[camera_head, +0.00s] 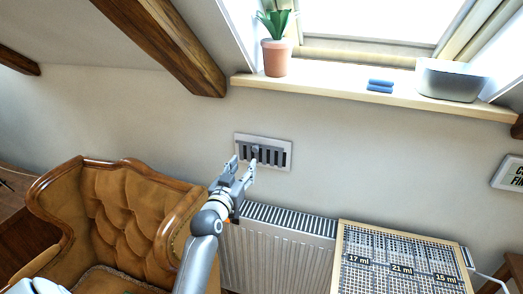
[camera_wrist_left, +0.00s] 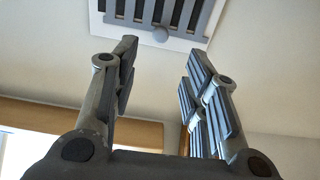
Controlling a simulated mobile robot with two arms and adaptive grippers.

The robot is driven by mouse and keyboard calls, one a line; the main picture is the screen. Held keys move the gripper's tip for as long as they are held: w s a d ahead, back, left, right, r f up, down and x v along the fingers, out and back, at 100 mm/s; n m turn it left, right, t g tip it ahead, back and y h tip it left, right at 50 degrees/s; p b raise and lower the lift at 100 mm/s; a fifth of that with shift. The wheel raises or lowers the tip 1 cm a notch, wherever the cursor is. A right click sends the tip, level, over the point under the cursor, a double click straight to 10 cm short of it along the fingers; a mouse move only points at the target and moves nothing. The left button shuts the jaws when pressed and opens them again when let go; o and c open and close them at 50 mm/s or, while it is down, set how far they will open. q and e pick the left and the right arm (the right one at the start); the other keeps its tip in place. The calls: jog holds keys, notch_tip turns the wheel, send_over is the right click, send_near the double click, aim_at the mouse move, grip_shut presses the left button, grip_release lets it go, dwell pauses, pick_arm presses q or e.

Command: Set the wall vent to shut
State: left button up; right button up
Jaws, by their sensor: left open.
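The wall vent (camera_head: 283,164) is a pale rectangular plate with dark slots between grey bars, set in the wall below the window sill. A small round grey knob (camera_head: 255,149) sits on it, left of its middle. My left gripper (camera_head: 243,164) is open and empty, just in front of the vent's lower left part.
A brown tufted armchair (camera_head: 120,205) stands at left. A ribbed radiator (camera_head: 275,255) is below the vent, beside a gridded board (camera_head: 398,250) with number labels. The sill (camera_head: 330,97) holds a potted plant (camera_head: 277,58), blue cloths (camera_head: 380,86) and a grey bin (camera_head: 447,82).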

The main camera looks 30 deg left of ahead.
aim_at(255, 150)
pick_arm(q)
jog(key=p+x, duration=0.1)
jog(key=x, duration=0.9)
jog(key=shift+w+f, duration=0.1)
jog(key=shift+c, duration=0.3)
jog(key=shift+d, duration=0.1)
grip_shut()
